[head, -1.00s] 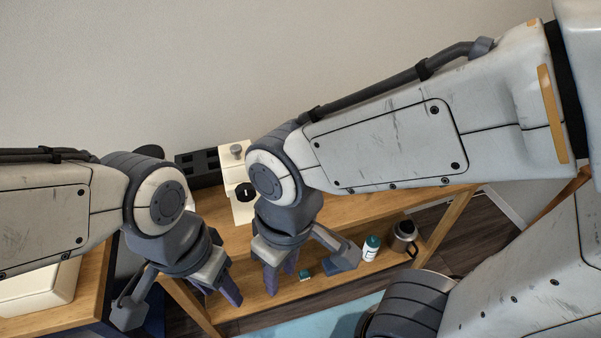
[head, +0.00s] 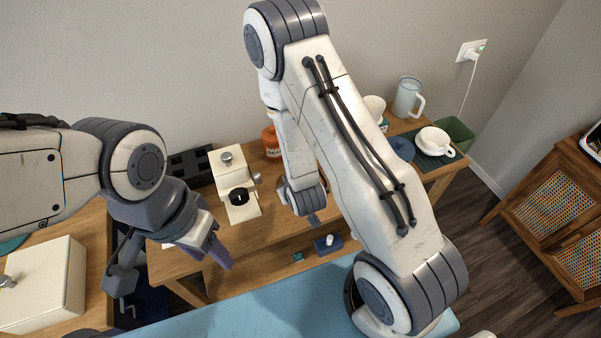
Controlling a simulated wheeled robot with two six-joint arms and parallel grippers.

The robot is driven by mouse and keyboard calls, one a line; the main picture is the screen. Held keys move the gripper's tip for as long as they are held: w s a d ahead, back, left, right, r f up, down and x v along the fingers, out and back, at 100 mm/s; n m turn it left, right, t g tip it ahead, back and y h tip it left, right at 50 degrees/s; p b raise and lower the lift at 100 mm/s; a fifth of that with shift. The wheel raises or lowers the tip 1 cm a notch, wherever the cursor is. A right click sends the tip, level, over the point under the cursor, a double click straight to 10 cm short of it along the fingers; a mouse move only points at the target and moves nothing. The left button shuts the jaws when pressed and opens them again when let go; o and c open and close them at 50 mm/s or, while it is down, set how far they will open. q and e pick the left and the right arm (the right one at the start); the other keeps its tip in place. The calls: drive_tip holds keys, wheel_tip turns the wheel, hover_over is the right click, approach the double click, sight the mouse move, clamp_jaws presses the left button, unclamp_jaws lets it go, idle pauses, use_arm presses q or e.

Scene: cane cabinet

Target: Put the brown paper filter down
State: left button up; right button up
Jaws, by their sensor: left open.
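I cannot make out the brown paper filter in the head view. My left gripper (head: 214,253) points down over the front left part of the wooden table (head: 270,232). Its purple fingers are open, and I see nothing between them. A pale patch (head: 157,257) shows on the table just left of it, partly hidden by the gripper. My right gripper (head: 314,218) is mostly hidden behind its own arm, above the table's middle. I cannot see whether its jaws are open.
A cream coffee machine (head: 237,178) and a black compartment rack (head: 188,165) stand at the back. An orange jar (head: 271,142) is beside them. A light blue jug (head: 408,98) and white cup (head: 434,140) are at right. A cream box (head: 45,285) is at front left.

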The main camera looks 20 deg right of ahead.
drive_tip(key=shift+t+h, duration=0.3)
drive_tip(key=shift+t, duration=0.1)
drive_tip(key=w+d+f+b, duration=0.1)
drive_tip(key=f+b, duration=0.1)
drive_tip(key=b, duration=0.2)
drive_tip(key=w+d+f+b, duration=0.1)
drive_tip(key=w+f+b, duration=0.1)
drive_tip(key=b, duration=0.3)
drive_tip(key=shift+w+d+f, duration=0.1)
drive_tip(key=shift+w+d, duration=0.1)
drive_tip(key=shift+w, duration=0.1)
drive_tip(key=shift+w+f, duration=0.3)
drive_tip(key=shift+w, duration=0.05)
drive_tip(key=p+x, duration=0.1)
drive_tip(key=x, duration=0.3)
drive_tip(key=shift+a+f, duration=0.1)
drive_tip(key=shift+f, duration=0.05)
drive_tip(key=shift+c, duration=0.3)
clamp_jaws()
